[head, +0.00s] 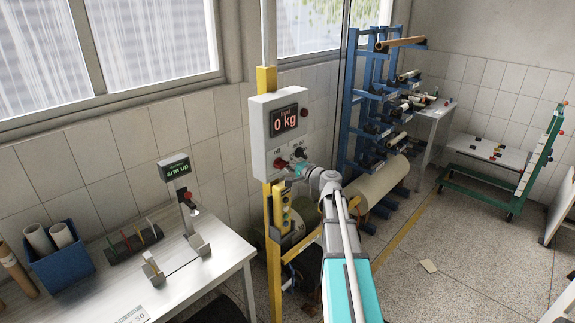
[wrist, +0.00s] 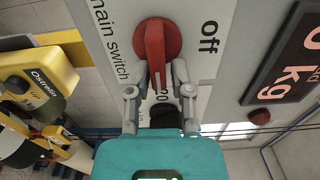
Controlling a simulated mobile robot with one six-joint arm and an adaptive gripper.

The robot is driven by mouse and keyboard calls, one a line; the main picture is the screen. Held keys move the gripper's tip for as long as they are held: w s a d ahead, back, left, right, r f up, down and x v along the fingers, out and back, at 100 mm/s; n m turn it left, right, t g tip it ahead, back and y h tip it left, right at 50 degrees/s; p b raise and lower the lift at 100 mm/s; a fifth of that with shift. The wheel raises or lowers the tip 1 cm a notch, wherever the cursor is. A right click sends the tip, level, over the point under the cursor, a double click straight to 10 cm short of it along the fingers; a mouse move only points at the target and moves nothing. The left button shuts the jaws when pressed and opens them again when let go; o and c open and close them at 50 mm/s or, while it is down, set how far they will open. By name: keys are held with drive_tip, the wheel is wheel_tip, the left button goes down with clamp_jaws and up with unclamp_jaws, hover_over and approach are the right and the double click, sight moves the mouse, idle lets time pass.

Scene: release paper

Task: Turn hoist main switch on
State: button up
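The hoist main switch is a red rotary knob (wrist: 155,45) on the light grey control box (head: 266,157). In the wrist view the word "off" is beside the knob and the label "main switch" is on its other side. My gripper (wrist: 161,75) is at the knob, with one finger on each side of its handle's near end. Whether the fingers press on the handle or stand slightly apart from it cannot be told. In the head view my gripper (head: 291,170) is at the box's lower edge, by the red knob (head: 281,163).
A display (head: 284,121) on the box reads 0 kg. A black knob (head: 299,152) is right of the red one. A yellow hoist pendant (head: 281,207) hangs below. A white table (head: 190,262) stands left and a blue roll rack (head: 368,100) right.

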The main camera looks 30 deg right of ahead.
drive_tip(key=shift+o, duration=0.4)
drive_tip(key=shift+w+a+f, duration=0.1)
drive_tip(key=shift+w, duration=0.05)
drive_tip(key=shift+s, duration=0.25)
drive_tip(key=v, duration=1.1)
drive_tip(key=shift+s+d, duration=0.2)
drive_tip(key=shift+s, duration=0.1)
drive_tip(key=s+a+f+n+g+y+b, duration=0.15)
drive_tip(key=a+f+n+g+b, duration=0.3)
drive_tip(key=a+f, duration=0.6)
drive_tip(key=s+a+f+n+g+b, duration=0.2)
drive_tip(key=a+f+n+g+b, duration=0.3)
drive_tip(key=a+f, duration=0.5)
drive_tip(key=s+a+f+n+g+h+b, duration=0.2)
drive_tip(key=s+a+f+g+h+b, duration=0.1)
drive_tip(key=s+f, duration=0.3)
drive_tip(key=s+a+f+n+g+h+b, duration=0.2)
drive_tip(key=s+a+f+g+h+b, duration=0.2)
drive_tip(key=f, duration=0.4)
drive_tip(key=shift+s+a+f+n+h, duration=0.4)
drive_tip(key=shift+s+a, duration=0.4)
drive_tip(key=shift+s, duration=0.2)
